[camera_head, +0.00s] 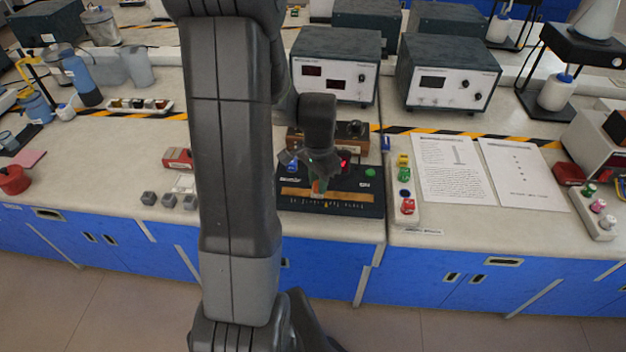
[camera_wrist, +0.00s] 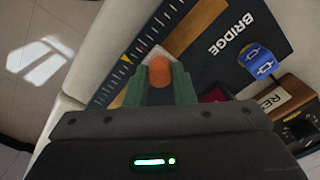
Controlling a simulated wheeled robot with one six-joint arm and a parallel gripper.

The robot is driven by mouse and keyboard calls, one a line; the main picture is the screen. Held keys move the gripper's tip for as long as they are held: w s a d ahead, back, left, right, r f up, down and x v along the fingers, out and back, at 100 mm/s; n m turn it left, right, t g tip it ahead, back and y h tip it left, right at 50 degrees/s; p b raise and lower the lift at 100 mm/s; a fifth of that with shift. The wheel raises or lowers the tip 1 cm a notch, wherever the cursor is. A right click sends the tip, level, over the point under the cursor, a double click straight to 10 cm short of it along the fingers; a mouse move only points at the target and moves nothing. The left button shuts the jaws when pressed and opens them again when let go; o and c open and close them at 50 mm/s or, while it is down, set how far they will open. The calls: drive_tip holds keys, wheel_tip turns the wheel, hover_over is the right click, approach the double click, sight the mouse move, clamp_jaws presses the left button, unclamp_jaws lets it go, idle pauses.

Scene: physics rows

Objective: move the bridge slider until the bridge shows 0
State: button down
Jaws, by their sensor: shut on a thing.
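The bridge (camera_head: 350,208) is a dark board on the bench with a wooden strip and a tick scale along its front edge. In the wrist view the bridge (camera_wrist: 197,62) shows its "BRIDGE" label, tick marks and a small yellow triangle (camera_wrist: 125,59) beside the scale. My gripper (camera_head: 319,185) reaches down over the wooden strip from above. In the wrist view my gripper (camera_wrist: 160,82) has its green fingers shut on the orange slider knob (camera_wrist: 159,70). The fingers and wrist hide the slider's base and much of the board. A red display (camera_head: 345,165) on the bridge is too small to read.
A wooden box (camera_head: 352,130) stands just behind the bridge. A tray of coloured plugs (camera_head: 403,190) and printed sheets (camera_head: 450,170) lie to the right. Small grey blocks (camera_head: 169,201) lie to the left. Instrument boxes (camera_head: 335,62) stand farther back.

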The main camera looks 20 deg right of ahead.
drive_tip(key=c, duration=1.2)
unclamp_jaws()
drive_tip(key=shift+r, duration=0.1)
wheel_tip(320, 180, up, 14)
drive_tip(key=shift+f, duration=0.2)
